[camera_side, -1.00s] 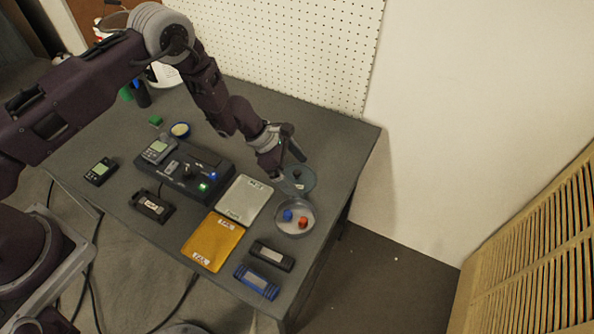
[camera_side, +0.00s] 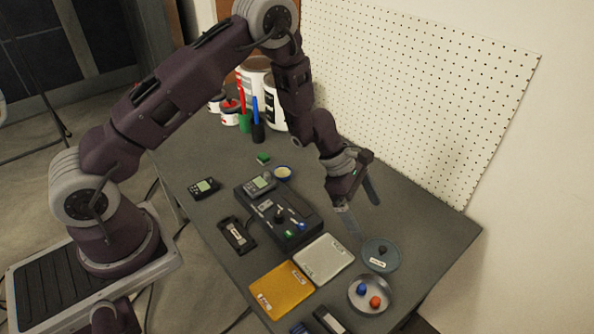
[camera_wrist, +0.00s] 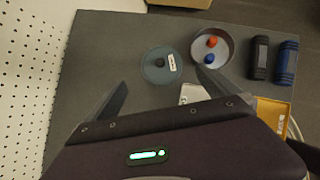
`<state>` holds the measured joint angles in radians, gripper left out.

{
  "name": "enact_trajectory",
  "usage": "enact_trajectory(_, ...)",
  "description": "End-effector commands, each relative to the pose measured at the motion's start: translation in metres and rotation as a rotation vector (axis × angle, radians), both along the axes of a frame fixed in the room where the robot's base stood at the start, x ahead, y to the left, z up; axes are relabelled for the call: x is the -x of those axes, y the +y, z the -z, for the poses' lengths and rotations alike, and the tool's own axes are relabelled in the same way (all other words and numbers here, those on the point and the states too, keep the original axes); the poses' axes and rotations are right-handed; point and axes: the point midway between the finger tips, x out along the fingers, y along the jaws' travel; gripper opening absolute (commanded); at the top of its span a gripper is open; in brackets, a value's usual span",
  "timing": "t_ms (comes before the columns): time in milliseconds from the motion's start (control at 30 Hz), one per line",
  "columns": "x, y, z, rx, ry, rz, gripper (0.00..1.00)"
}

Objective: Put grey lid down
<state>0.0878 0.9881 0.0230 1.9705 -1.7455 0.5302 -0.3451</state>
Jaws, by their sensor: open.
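The round grey lid (camera_side: 374,259), with a dark knob and a white label, lies flat on the table behind the round dish (camera_side: 354,301). It also shows in the wrist view (camera_wrist: 153,75). The dish is uncovered and holds a blue piece (camera_side: 362,288) and a red piece (camera_side: 375,302). My gripper (camera_side: 362,212) is open and empty, above the table and apart from the lid. In the wrist view the fingers of my gripper (camera_wrist: 164,93) are spread wide, with the lid beyond them.
A silver plate (camera_side: 323,263) and an orange plate (camera_side: 281,296) lie left of the dish. A dark device (camera_side: 265,217) with lit buttons stands behind them. A pegboard wall (camera_side: 430,75) borders the back. Bare table lies between the wall and the lid.

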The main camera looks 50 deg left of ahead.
Motion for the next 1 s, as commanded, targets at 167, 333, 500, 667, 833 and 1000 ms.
enact_trajectory(167,-0.002,-0.009,-0.042,0.004,-0.081,0.101,1.0)
enact_trajectory(333,0.04,-0.028,-0.187,-0.062,-0.384,0.544,1.0)
enact_trajectory(500,0.151,-0.014,-0.288,-0.306,-0.66,1.07,1.0)
enact_trajectory(667,0.254,0.035,-0.31,-0.673,-0.757,1.489,1.0)
enact_trajectory(833,0.305,0.082,-0.303,-0.962,-0.71,1.708,1.0)
enact_trajectory(1000,0.314,0.094,-0.301,-1.03,-0.684,1.755,1.0)
